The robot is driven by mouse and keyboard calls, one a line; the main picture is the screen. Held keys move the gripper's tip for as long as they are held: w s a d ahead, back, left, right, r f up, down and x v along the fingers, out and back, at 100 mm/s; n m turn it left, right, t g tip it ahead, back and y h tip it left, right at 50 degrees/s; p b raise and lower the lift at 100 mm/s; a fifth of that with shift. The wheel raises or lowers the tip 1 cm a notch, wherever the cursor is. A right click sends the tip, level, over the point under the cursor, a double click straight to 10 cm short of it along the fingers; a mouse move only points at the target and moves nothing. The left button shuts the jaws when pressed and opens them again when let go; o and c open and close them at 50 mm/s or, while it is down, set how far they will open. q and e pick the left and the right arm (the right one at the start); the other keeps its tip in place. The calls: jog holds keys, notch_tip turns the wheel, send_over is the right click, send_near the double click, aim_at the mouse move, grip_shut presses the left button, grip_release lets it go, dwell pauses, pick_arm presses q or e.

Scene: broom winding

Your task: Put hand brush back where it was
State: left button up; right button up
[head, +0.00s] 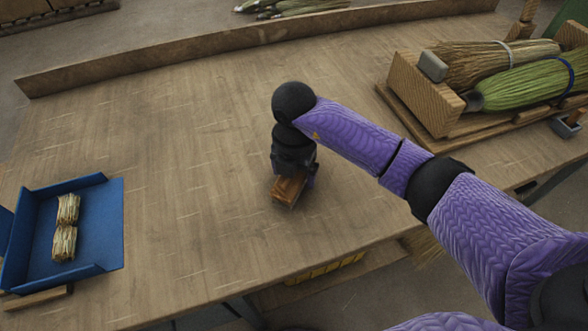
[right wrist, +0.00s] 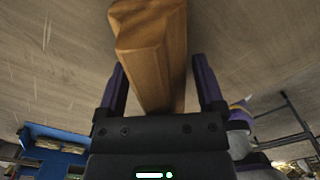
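A brown wooden block (head: 288,190), which looks like the hand brush's wooden part, is under my right gripper (head: 293,177) near the middle of the table. I see no bristles on it. In the right wrist view the wooden piece (right wrist: 150,50) lies between the two fingers of my right gripper (right wrist: 158,65). A gap shows between the wood and the right-hand finger, so the fingers stand around it, open. I cannot tell whether the wood touches the table. My left gripper is out of view.
A wooden rack (head: 425,95) with straw brooms (head: 495,60) stands at the back right. A low wooden rail (head: 200,48) edges the far side. The table's middle is mostly clear.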

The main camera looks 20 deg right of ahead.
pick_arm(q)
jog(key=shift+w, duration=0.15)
pick_arm(e)
jog(key=shift+o, duration=0.3)
notch_tip(320, 180, up, 12)
jog(key=p, duration=0.4)
jog(key=shift+r, duration=0.2)
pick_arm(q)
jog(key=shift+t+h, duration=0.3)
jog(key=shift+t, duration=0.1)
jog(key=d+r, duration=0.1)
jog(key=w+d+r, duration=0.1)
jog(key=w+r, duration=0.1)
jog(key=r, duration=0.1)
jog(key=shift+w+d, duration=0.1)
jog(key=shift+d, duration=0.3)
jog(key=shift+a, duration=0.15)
